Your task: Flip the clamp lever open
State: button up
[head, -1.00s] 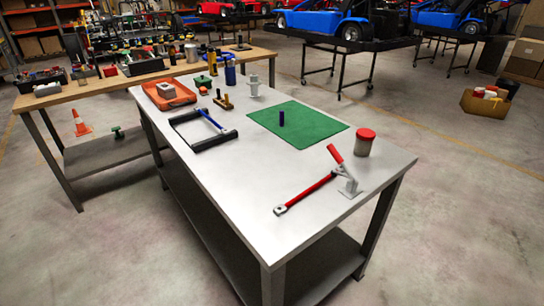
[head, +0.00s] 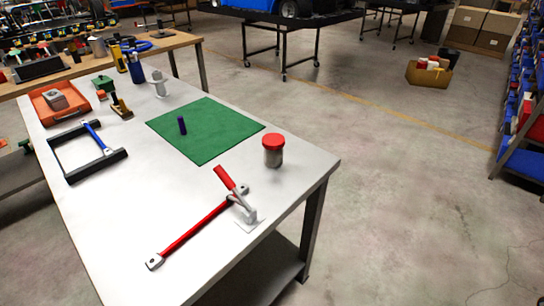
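The clamp (head: 247,213) stands on a small white base plate near the front right edge of the white table. Its lever (head: 226,180) has a red grip that tilts up and to the left. A long bar with a red middle (head: 193,234) and grey ends lies on the table, running from the front left up to beside the clamp; I cannot tell if they touch. My gripper is not in the head view.
A jar with a red lid (head: 273,151) stands just behind the clamp. A green mat (head: 207,140) with a dark blue cylinder (head: 182,125) lies farther back. A black frame tool (head: 76,172) lies at left. Open floor (head: 420,200) lies right of the table.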

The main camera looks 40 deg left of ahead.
aim_at(219, 170)
jog(key=i, duration=1)
jog(key=u, duration=2.5)
